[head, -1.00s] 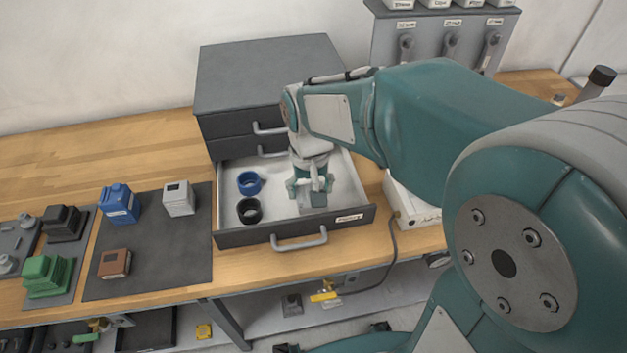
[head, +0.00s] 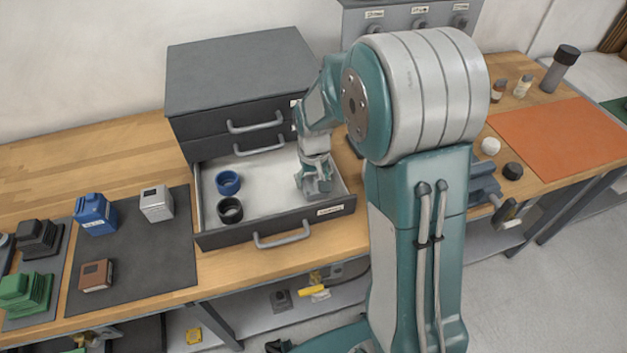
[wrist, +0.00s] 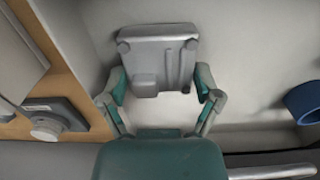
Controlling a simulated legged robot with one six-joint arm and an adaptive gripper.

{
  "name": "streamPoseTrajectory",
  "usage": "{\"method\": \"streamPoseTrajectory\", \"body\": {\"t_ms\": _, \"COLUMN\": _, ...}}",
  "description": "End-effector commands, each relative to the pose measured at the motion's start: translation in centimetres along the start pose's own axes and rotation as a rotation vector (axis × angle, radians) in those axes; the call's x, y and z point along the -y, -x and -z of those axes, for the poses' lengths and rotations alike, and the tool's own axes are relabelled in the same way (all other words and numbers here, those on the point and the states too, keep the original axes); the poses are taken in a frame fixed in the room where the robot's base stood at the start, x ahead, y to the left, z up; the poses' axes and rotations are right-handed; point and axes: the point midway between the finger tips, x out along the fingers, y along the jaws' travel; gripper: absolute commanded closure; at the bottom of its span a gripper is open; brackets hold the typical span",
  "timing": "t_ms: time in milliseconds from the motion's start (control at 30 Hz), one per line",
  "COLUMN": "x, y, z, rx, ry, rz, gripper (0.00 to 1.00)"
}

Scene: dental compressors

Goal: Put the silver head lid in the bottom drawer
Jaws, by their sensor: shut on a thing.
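The bottom drawer (head: 228,239) is pulled open, with a pale inside and a dark labelled front. My gripper (head: 315,188) points down inside its right part. In the wrist view my gripper (wrist: 160,80) has its fingers on both sides of the silver head lid (wrist: 158,58), a grey, squarish piece with a raised block and a bar. It is shut on the lid, low over the drawer floor. Whether the lid touches the floor is unclear. In the head view the lid is mostly hidden by the fingers.
A blue ring (head: 228,182) and a black ring (head: 230,210) lie in the drawer's left part. The upper drawers (head: 250,120) are closed. A dark mat (head: 140,250) with several small parts lies left. An orange mat (head: 565,138) lies right.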

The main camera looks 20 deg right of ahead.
Motion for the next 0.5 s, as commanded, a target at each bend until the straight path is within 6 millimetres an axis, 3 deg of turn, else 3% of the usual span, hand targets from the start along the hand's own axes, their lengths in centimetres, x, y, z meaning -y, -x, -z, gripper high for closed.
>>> {"method": "streamPoseTrajectory", "body": {"t_ms": 367, "x": 0.02, "y": -0.68, "z": -0.04, "rx": -0.001, "ry": 0.000, "rz": 0.000, "gripper": 0.73}}
{"method": "streamPoseTrajectory", "body": {"t_ms": 400, "x": 0.02, "y": -0.64, "z": -0.03, "rx": -0.001, "ry": 0.000, "rz": 0.000, "gripper": 0.00}}
{"method": "streamPoseTrajectory", "body": {"t_ms": 500, "x": 0.02, "y": -0.63, "z": -0.04, "rx": -0.001, "ry": 0.000, "rz": 0.000, "gripper": 0.00}}
